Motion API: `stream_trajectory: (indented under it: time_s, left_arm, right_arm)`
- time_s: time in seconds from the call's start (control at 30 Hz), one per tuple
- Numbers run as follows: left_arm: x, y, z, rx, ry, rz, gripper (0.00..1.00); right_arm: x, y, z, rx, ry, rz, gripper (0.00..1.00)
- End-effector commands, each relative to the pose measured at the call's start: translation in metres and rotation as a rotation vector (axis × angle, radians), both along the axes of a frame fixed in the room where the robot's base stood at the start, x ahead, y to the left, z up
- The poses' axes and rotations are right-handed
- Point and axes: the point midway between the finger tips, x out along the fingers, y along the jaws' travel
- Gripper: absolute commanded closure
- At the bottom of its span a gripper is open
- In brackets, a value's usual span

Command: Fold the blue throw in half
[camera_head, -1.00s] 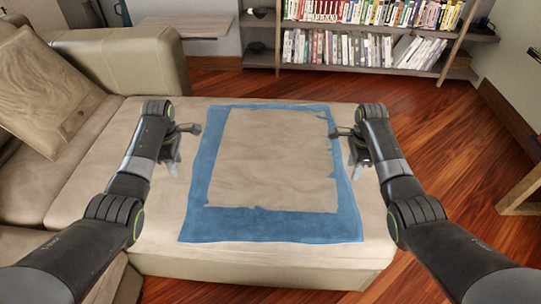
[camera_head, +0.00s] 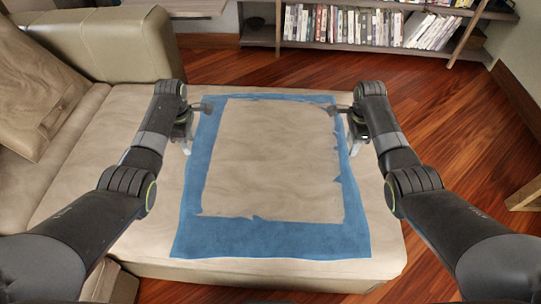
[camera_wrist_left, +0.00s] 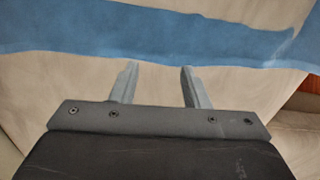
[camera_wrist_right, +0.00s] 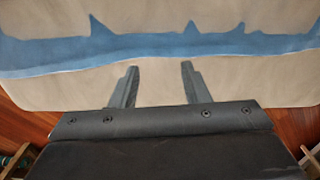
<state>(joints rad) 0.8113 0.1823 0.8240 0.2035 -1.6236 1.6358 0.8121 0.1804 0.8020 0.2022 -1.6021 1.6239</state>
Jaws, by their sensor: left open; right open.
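The blue throw (camera_head: 275,238) lies spread on the beige seat. It shows as a blue border around a beige middle with ragged inner edges; whether cloth lies under that middle cannot be told. My left gripper (camera_head: 187,141) is open and empty by the throw's left edge, towards its far end. In the left wrist view the blue band (camera_wrist_left: 150,32) crosses just beyond the open fingertips (camera_wrist_left: 157,74). My right gripper (camera_head: 357,141) is open by the right edge, partly hidden by its arm. In the right wrist view its fingertips (camera_wrist_right: 159,70) stop short of the blue band (camera_wrist_right: 150,46).
A sofa armrest (camera_head: 105,45) and a cushion (camera_head: 35,85) stand at the left. A bookshelf (camera_head: 375,42) stands beyond the seat. Wooden floor (camera_head: 440,110) is open to the right. Bare seat (camera_head: 130,235) surrounds the throw.

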Motion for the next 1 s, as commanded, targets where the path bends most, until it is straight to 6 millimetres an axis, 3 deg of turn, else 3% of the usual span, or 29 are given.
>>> stream_trajectory:
  time_s: [0.17,0.4,1.0]
  left_arm:
    - [-0.001,0.000,-0.027,0.000,0.004,0.000,0.58]
    - [0.000,0.000,-0.046,0.001,0.001,0.000,0.58]
    - [0.000,0.000,-0.056,0.000,0.000,0.000,0.58]
  right_arm:
    - [-0.001,0.001,-0.027,0.000,0.004,-0.001,0.58]
    - [0.000,0.000,-0.046,0.000,0.001,0.000,0.58]
    - [0.000,0.000,-0.056,0.000,0.000,0.000,0.58]
